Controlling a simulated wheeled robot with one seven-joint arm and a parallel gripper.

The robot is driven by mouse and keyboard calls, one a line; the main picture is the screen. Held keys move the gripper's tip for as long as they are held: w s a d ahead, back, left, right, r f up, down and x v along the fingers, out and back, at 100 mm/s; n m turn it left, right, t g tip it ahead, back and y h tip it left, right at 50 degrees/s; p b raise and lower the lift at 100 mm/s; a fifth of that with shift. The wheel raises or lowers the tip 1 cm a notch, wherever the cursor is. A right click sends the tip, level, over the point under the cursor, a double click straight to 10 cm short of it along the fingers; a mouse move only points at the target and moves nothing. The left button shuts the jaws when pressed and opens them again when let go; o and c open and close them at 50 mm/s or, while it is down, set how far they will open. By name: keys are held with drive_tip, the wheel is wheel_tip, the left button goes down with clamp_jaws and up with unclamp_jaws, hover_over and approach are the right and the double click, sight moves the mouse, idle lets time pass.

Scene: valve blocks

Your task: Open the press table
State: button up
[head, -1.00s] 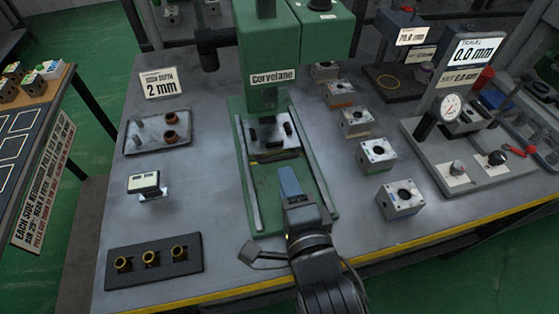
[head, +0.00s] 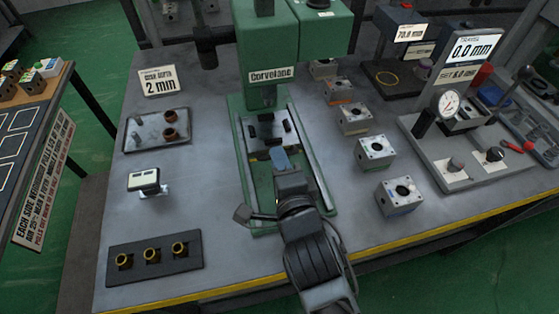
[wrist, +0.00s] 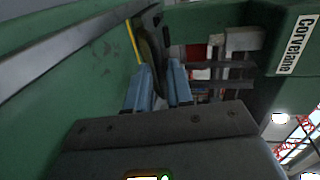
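The green Corvelane press (head: 296,38) stands at the middle of the bench, its name label also showing in the wrist view (wrist: 294,45). Its press table (head: 268,132) is a light metal plate with dark pieces on it, low between two rails under the press head. My gripper (head: 279,158) is over the front part of the press bed, just in front of the table. In the wrist view its two blue fingers (wrist: 160,86) stand apart with a gap. A dark rounded part (wrist: 151,48) lies just beyond the fingertips; I cannot tell whether they touch it.
Several valve blocks (head: 375,152) stand in a row right of the press. A gauge stand (head: 455,150) is further right. A tray with copper-coloured parts (head: 158,132), a small display (head: 144,180) and a dark rack with brass rings (head: 152,258) are at left.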

clamp_jaws()
drive_tip(key=shift+s, duration=0.15)
drive_tip(key=f+v, duration=0.1)
drive_tip(key=v, duration=0.3)
drive_tip(key=p+v, duration=0.1)
drive_tip(key=v, duration=0.3)
drive_tip(key=f+p+v, duration=0.1)
drive_tip(key=v, duration=0.3)
drive_tip(key=shift+s+d+f, duration=0.15)
drive_tip(key=shift+s+f, duration=0.15)
drive_tip(key=shift+s, duration=0.15)
drive_tip(key=shift+o, duration=1.8)
unclamp_jaws()
